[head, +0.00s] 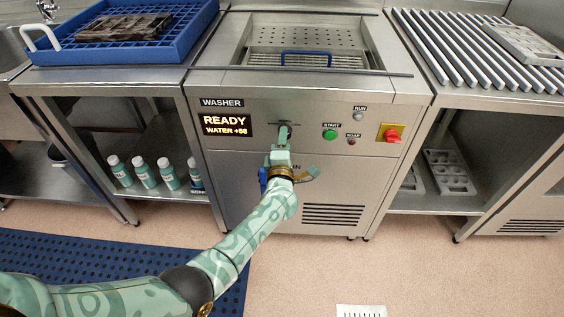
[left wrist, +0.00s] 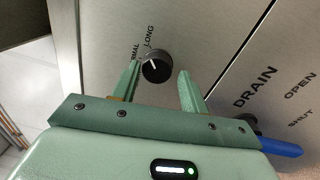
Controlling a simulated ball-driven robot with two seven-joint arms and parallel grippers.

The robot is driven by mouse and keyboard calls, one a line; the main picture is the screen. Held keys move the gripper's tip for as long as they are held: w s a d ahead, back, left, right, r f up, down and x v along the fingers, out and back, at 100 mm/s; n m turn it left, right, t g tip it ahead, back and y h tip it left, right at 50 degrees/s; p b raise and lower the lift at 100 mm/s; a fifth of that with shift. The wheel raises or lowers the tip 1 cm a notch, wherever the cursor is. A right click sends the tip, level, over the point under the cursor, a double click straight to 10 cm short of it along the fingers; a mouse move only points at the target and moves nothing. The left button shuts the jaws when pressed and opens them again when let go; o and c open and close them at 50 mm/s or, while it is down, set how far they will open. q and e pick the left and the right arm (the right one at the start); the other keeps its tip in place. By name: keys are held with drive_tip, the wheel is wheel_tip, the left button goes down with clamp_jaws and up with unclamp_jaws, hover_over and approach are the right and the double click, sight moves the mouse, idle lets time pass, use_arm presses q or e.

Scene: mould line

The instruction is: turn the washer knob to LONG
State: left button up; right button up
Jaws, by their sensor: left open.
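The washer (head: 330,185) stands in front of me, its display (head: 226,126) reading READY and WATER +56. The dark round knob (left wrist: 157,66) shows in the left wrist view on the steel panel, with the label LONG and a partly hidden label ending in MAL beside it. My left gripper (left wrist: 160,80) is open, its two green fingers on either side of the knob. I cannot tell whether they touch it. In the head view the left gripper (head: 283,140) covers most of the knob. My right gripper is not in view.
A blue handle (left wrist: 280,147) lies below, near the DRAIN lettering. Bottles (head: 143,172) stand on the left shelf.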

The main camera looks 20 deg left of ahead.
use_arm(q)
drive_tip(key=p+v, duration=0.4)
drive_tip(key=v, duration=1.1)
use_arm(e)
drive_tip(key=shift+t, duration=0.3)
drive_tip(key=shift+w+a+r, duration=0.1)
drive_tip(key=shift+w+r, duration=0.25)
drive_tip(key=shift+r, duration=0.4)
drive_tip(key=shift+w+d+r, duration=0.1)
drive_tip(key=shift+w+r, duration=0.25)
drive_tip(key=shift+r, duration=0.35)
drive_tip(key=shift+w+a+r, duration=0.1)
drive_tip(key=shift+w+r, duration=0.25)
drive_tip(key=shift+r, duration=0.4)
use_arm(q)
drive_tip(key=shift+d, duration=0.1)
